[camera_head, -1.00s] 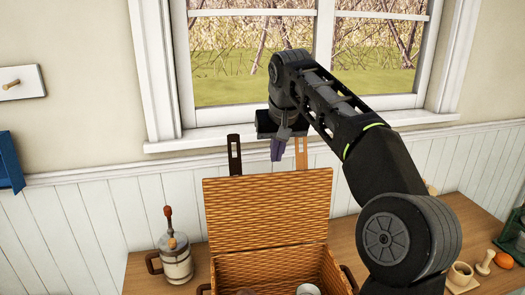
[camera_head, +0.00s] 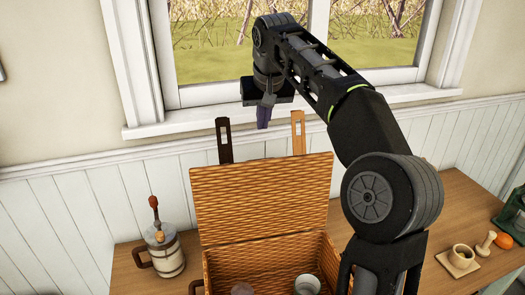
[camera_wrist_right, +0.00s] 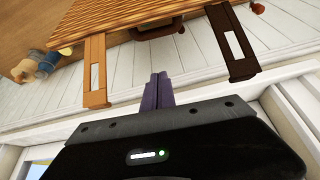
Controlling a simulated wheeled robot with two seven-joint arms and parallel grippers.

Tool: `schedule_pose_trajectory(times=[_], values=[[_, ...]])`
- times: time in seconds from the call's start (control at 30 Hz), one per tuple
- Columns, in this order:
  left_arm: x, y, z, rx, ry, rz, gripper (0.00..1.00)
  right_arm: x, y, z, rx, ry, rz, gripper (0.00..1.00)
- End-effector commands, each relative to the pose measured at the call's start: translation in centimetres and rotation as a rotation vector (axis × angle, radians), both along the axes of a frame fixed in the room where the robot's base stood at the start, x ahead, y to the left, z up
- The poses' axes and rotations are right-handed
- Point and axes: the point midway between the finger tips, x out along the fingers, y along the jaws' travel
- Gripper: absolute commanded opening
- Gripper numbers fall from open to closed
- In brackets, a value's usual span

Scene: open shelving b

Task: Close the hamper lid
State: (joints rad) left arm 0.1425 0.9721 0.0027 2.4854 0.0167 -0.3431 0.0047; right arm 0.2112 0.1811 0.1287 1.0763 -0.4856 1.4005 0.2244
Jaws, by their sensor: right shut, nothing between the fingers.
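The wicker hamper (camera_head: 285,262) stands on the wooden counter with its lid (camera_head: 262,200) raised, its woven inner face toward me. A dark strap (camera_head: 225,150) and a light brown strap (camera_head: 298,140) stick up from the lid's top edge. My right gripper (camera_head: 264,117) is shut and empty, above and behind the lid near the window sill. In the right wrist view the shut purple fingers (camera_wrist_right: 158,90) point toward the gap between the light strap (camera_wrist_right: 95,75) and the dark strap (camera_wrist_right: 232,45), apart from both. My left gripper is not in view.
A lidded jug (camera_head: 165,252) with a red-topped handle stands left of the hamper. A small cup on a board (camera_head: 462,257), a wooden pestle (camera_head: 486,243) and an orange fruit (camera_head: 504,240) lie at the right. A white metal cup (camera_head: 306,285) sits inside the hamper. The window (camera_head: 210,60) is close behind.

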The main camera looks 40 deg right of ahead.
Motion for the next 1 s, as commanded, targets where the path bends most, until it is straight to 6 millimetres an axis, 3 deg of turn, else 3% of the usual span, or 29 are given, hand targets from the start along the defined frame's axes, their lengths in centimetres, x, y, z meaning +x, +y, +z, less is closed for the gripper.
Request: schedule_pose_trajectory(times=[0.27, 0.57, 0.8, 1.0], values=[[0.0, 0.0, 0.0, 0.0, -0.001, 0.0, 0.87, 1.3, -0.6, -3.1, 0.0, 0.005, -0.001, 0.0], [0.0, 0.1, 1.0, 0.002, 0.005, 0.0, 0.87, 3.7, -1.7, -8.7, 0.002, 0.005, 0.0, 0.0], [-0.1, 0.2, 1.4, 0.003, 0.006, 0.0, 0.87, 0.9, -0.5, -8.9, 0.0, 0.0, 0.0, 0.0], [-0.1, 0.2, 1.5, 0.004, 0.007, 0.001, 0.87, 0.1, -0.1, -9.1, 0.0, 0.0, -0.001, 0.0]])
